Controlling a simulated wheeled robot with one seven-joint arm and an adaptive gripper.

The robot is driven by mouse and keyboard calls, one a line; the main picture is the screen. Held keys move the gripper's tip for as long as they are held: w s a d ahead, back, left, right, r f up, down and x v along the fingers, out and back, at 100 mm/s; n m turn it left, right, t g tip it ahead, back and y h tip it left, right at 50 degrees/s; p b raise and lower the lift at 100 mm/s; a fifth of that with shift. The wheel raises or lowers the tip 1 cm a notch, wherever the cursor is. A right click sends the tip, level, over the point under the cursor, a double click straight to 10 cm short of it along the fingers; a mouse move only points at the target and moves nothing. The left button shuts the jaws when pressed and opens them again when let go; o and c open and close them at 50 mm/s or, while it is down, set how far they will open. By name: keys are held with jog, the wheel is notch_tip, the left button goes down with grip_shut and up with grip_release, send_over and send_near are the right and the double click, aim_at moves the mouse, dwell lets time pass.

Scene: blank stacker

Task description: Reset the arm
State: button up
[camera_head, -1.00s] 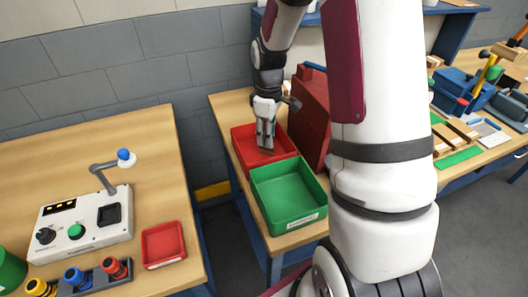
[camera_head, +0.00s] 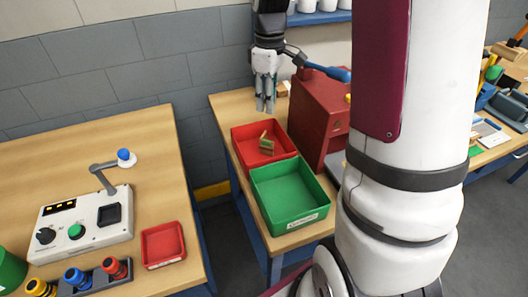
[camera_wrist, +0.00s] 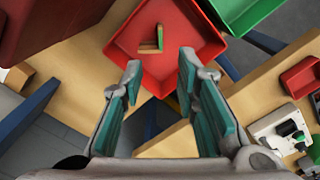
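My gripper (camera_head: 265,91) hangs with its fingers pointing down, above and behind the red bin in the head view. In the wrist view my gripper (camera_wrist: 165,95) has its two teal-padded fingers apart with nothing between them. A small wooden, brass-coloured piece (camera_head: 266,143) lies in the red bin (camera_head: 240,140). The piece also shows in the wrist view (camera_wrist: 158,46), inside the red bin (camera_wrist: 190,72), clear of the fingers. My arm covers part of the right side of the head view.
A green bin (camera_head: 265,218) stands in front of the red bin. A dark red machine (camera_head: 312,112) with a blue-handled lever (camera_head: 330,72) stands close right of my gripper. The left table holds a control box (camera_head: 85,225) and a small red tray (camera_head: 163,244).

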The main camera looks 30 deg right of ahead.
dwell(0.3)
jog(key=s+a+r+m+t, duration=0.2)
jog(key=s+a+r+m, duration=0.1)
jog(key=s+a+r, duration=0.6)
jog(key=s+a+m+t, duration=0.1)
jog(key=s+a+m, duration=0.1)
jog(key=s, duration=0.4)
jog(key=s+a+r+m+t, duration=0.1)
jog(key=s+a+t, duration=0.1)
jog(key=s, duration=0.5)
jog(key=shift+s+a+r+m, duration=0.15)
jog(key=shift+a+r+m, duration=0.15)
jog(key=shift+a+m, duration=0.15)
dwell(0.4)
